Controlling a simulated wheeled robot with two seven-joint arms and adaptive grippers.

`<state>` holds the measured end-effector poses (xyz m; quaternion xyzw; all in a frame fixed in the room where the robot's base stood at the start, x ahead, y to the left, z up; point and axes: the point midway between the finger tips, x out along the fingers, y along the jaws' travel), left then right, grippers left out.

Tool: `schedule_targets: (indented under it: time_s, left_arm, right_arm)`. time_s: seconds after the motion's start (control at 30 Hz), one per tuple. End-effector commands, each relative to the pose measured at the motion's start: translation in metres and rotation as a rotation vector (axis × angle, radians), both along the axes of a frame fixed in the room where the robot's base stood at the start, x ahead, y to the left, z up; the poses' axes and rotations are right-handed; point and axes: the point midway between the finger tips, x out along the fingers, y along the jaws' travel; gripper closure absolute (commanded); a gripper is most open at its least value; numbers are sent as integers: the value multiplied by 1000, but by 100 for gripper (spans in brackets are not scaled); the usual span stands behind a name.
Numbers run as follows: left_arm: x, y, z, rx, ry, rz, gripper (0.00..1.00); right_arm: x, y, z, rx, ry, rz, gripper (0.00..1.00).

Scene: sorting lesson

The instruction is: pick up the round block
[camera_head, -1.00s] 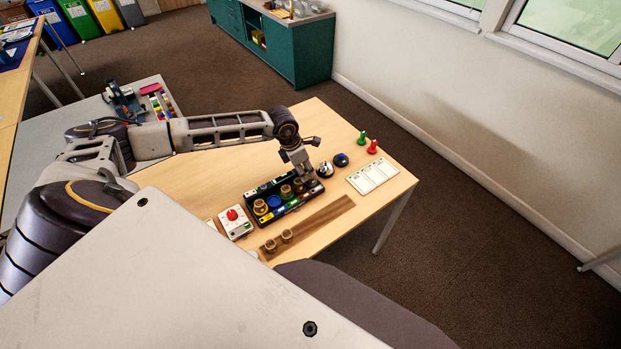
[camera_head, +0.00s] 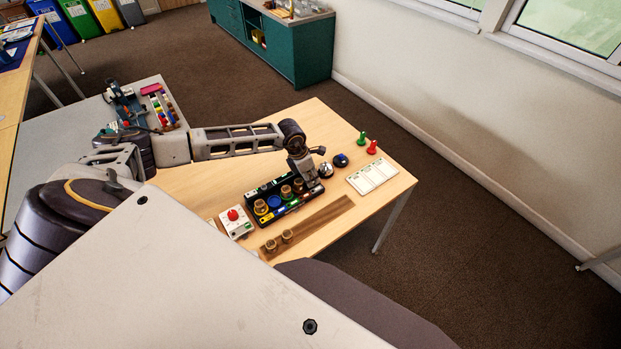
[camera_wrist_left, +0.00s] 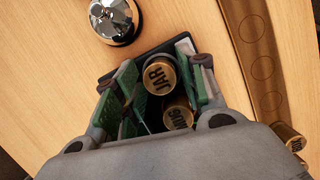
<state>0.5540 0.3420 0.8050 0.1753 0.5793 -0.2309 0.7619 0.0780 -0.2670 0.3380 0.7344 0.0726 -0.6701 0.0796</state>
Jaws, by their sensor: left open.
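Several round brass blocks stand in a black tray (camera_head: 283,211) on the wooden table. One, marked JAR (camera_wrist_left: 159,77), lies between the spread fingers of my left gripper (camera_wrist_left: 163,80) in the left wrist view. Another, marked MUG (camera_wrist_left: 178,115), is just behind it, nearer my wrist. In the head view my left gripper (camera_head: 307,178) is low over the tray's far right end and hides the block under it. Two brass blocks (camera_head: 261,207) (camera_head: 286,192) show left of it. I cannot tell whether the fingers touch the JAR block. My right gripper is not in view.
A brown wooden strip (camera_head: 325,216) with two brass blocks (camera_head: 287,236) lies in front of the tray. A silver bell (camera_head: 326,170) and a dark button (camera_head: 341,160) stand close by on the right. A red-knobbed white box (camera_head: 236,224) is left; a white card (camera_head: 373,176) lies right.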

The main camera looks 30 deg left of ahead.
Motion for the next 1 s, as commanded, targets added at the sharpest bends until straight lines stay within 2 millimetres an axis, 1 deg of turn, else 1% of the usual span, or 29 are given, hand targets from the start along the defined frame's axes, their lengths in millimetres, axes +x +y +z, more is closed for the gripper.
schedule_targets:
  time_s: [0.2,0.47,0.67,1.0]
  left_arm:
    - [0,0,-1,0,0,0,59]
    - [0,0,-1,0,0,0,59]
    - [0,0,-1,0,0,0,84]
    - [0,0,0,0,0,0,85]
  right_arm:
    - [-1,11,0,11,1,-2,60]
    - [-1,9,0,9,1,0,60]
    - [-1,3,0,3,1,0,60]
    - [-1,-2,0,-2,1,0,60]
